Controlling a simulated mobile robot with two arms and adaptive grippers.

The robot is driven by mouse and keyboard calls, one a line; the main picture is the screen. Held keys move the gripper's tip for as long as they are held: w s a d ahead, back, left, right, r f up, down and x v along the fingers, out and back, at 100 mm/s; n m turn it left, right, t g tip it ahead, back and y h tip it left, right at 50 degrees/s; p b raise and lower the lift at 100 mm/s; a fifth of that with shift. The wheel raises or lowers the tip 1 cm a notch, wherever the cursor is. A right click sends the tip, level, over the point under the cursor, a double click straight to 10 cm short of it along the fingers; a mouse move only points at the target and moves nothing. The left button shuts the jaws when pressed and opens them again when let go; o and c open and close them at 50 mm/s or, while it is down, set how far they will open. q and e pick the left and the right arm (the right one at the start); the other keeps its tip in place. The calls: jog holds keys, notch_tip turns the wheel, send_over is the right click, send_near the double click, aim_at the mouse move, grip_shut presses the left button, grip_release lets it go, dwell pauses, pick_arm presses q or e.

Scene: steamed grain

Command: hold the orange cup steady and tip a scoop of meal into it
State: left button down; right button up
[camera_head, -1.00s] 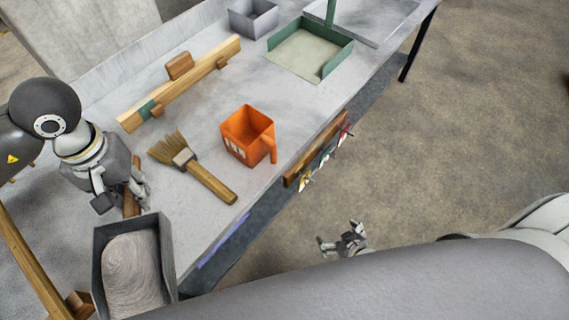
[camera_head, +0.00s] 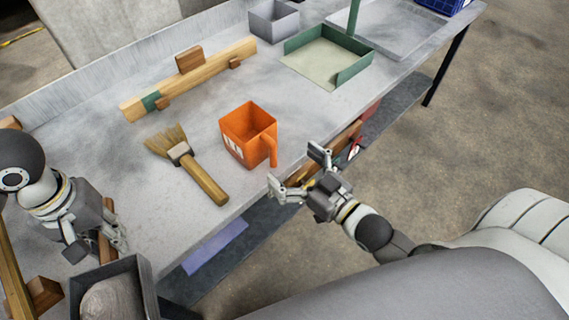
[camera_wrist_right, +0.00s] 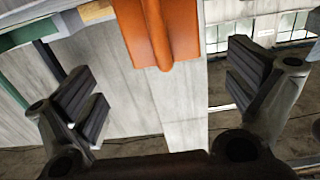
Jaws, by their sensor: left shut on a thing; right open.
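The orange cup (camera_head: 246,140) stands upright on the grey bench, its handle (camera_head: 271,148) toward the front edge. My right gripper (camera_head: 297,170) is open and empty beside the handle, at the bench's front edge. In the right wrist view the orange handle (camera_wrist_right: 165,30) shows ahead, between the spread fingers (camera_wrist_right: 160,85) and apart from them. My left gripper (camera_head: 112,238) is shut on the wooden handle of a dark scoop (camera_head: 146,288) at the lower left. The scoop holds pale grey-brown meal (camera_head: 112,300) and is partly cut off by the picture's bottom edge.
A brush (camera_head: 188,166) lies left of the cup. A grey box (camera_head: 273,20) and a green-walled tray (camera_head: 310,62) stand at the back.

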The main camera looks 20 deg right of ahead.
aim_at(256, 141)
jog(key=x, duration=1.2)
jog(key=shift+a+r, duration=0.2)
jog(key=shift+r, duration=0.1)
jog(key=c, duration=0.8)
dwell(0.6)
